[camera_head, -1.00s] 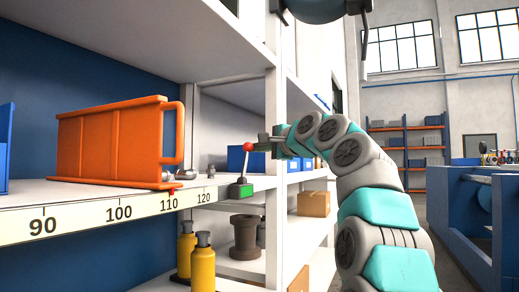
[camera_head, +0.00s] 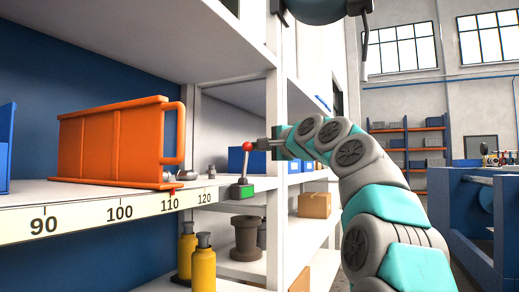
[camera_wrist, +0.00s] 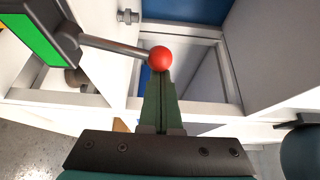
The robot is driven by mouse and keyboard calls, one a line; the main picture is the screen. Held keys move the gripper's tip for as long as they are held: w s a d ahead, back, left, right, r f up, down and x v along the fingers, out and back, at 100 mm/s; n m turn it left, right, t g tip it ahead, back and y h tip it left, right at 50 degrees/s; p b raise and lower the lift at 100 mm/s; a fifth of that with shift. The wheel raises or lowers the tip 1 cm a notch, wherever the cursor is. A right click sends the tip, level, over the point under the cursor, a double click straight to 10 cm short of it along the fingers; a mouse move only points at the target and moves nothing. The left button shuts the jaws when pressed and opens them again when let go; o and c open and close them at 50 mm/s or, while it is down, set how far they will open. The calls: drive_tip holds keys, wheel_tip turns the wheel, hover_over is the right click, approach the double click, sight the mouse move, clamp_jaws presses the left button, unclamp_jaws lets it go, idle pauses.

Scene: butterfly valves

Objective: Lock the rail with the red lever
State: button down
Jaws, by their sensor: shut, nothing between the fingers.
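The red lever is a grey rod with a red ball knob (camera_head: 247,146), standing nearly upright from a dark base with a green face (camera_head: 242,191) at the right end of the shelf rail. The white rail (camera_head: 120,211) carries a number scale along the shelf front. My gripper (camera_head: 259,144) is just right of the knob. In the wrist view, the closed fingers (camera_wrist: 161,90) point at the red knob (camera_wrist: 160,59), and their tips are at or very near it; contact is unclear. The rod runs left to the green-faced base (camera_wrist: 30,35).
An orange slatted divider (camera_head: 115,142) stands on the shelf near 110, with a red pointer (camera_head: 172,191) below it. A white post (camera_head: 275,170) is right behind the lever. Yellow bottles (camera_head: 203,265) stand on the shelf below.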

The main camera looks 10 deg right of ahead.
sight(248, 146)
drive_tip(key=s+a+n+b, duration=0.1)
drive_tip(key=b, duration=0.1)
drive_tip(key=s+a+n+t+y+b, duration=0.1)
drive_tip(key=n+b, duration=0.1)
drive_tip(key=b, duration=0.1)
drive_tip(key=shift+s+f+t+b, duration=0.15)
drive_tip(key=shift+s+t+b, duration=0.1)
drive_tip(key=shift+t+b, duration=0.1)
drive_tip(key=shift+s+a+r+n+t+y+b, duration=0.15)
drive_tip(key=shift+s+a+n+y+b, duration=0.1)
drive_tip(key=shift+s+a+n+b, duration=0.25)
drive_tip(key=shift+s+a+r+n+t+y+b, duration=0.1)
drive_tip(key=shift+s+n+y+b, duration=0.2)
drive_tip(key=shift+n, duration=0.4)
drive_tip(key=shift+s+a+r+h+b, duration=0.1)
drive_tip(key=shift+s+a+h+b, duration=0.05)
drive_tip(key=shift+s+h+b, duration=0.15)
